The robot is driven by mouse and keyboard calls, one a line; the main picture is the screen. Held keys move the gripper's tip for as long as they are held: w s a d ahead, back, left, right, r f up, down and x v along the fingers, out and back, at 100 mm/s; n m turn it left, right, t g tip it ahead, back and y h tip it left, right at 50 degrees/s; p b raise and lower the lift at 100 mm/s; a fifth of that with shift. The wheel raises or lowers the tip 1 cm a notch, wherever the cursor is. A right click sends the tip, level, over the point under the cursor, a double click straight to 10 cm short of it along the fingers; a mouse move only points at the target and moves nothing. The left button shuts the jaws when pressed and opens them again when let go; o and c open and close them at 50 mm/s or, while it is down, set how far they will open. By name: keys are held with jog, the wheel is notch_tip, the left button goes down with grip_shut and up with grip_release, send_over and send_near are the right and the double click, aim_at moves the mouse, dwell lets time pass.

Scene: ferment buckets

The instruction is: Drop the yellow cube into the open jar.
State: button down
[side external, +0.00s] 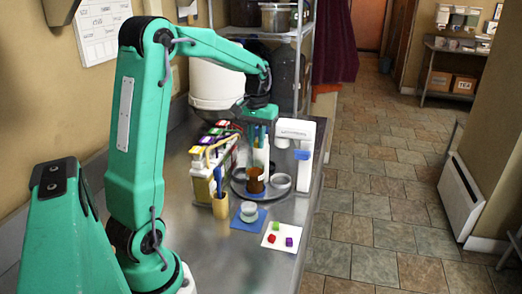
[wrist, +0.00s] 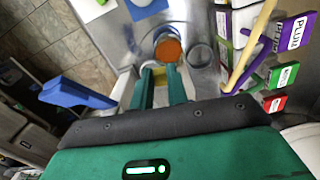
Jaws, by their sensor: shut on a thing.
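My gripper (side external: 258,138) hangs at the far part of the steel counter, above a round tray. It also shows in the wrist view (wrist: 161,78), shut on the yellow cube (wrist: 160,72), a small part of which shows between the green fingers. In the side view the cube cannot be made out. An amber jar (side external: 255,182) stands below my gripper, apart from it. In the wrist view the amber jar (wrist: 168,49) lies just beyond the fingertips, its round top showing orange. A clear, lighter jar (side external: 248,209) stands on a blue square nearer the camera.
A white card (side external: 270,240) holds green, red and purple cubes. A shallow round dish (side external: 280,182) sits beside the amber jar. A white device (side external: 297,145) with a blue part stands right. Cartons with coloured labels (side external: 212,150) line the left. A white bucket (side external: 215,85) is behind.

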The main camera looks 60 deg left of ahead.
jog(key=shift+f, duration=1.05)
jog(key=c, duration=1.3)
grip_release()
jog(key=shift+r, duration=0.15)
notch_tip(320, 180, up, 7)
jog(key=shift+r, duration=0.3)
